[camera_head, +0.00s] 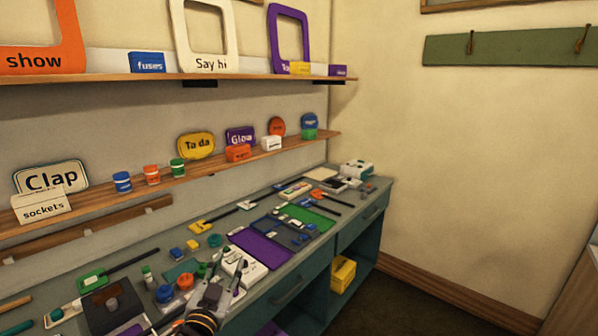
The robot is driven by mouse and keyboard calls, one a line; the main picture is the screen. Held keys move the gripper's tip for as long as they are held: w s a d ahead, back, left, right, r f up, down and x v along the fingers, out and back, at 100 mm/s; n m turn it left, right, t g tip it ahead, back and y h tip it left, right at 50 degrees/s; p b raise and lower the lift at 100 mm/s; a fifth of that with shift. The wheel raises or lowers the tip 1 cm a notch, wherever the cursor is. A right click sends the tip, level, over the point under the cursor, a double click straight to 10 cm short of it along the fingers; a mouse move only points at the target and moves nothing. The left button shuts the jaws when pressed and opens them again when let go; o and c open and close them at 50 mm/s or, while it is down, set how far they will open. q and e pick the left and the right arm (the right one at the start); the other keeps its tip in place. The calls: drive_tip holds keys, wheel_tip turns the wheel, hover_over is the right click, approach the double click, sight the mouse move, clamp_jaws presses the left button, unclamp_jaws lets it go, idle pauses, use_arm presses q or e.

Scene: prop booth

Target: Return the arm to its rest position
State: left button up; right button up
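My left gripper (226,268) is low in the head view, above the front part of the cluttered teal workbench (374,190). Its two dark fingers stand apart, and I see nothing held between them. A white block-like device (243,262) lies just behind the fingers. Small red and blue round items (164,293) sit to the left of the gripper. My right gripper is not in view.
Two wooden shelves (250,77) with signs and small boxes run along the wall behind the bench. A purple mat (262,249) and a green mat (308,217) lie farther along the bench. A yellow bin (343,274) sits below. Floor to the right is clear.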

use_arm(q)
drive_tip(key=s+a+f+n+g+y, duration=0.3)
drive_tip(key=s+a+f+g, duration=0.1)
drive_tip(key=f, duration=0.5)
drive_tip(key=s+f+g+h, duration=0.1)
drive_tip(key=s+f+g, duration=0.5)
drive_tip(key=s+f, duration=0.3)
drive_tip(key=s+f+g+h, duration=0.1)
drive_tip(key=s+f+g, duration=0.5)
drive_tip(key=s, duration=0.6)
wheel_tip(320, 180, down, 34)
drive_tip(key=s, duration=0.3)
drive_tip(key=s+a+f, duration=0.2)
drive_tip(key=s+f, duration=0.7)
drive_tip(key=s, duration=0.2)
drive_tip(key=s+a+f+g, duration=0.1)
drive_tip(key=s+a+f, duration=0.1)
drive_tip(key=s+f, duration=0.8)
drive_tip(key=shift+s+a+m+g+y, duration=0.15)
drive_tip(key=shift+s+m+g+y, duration=0.15)
drive_tip(key=shift+s, duration=0.1)
drive_tip(key=shift+s, duration=0.15)
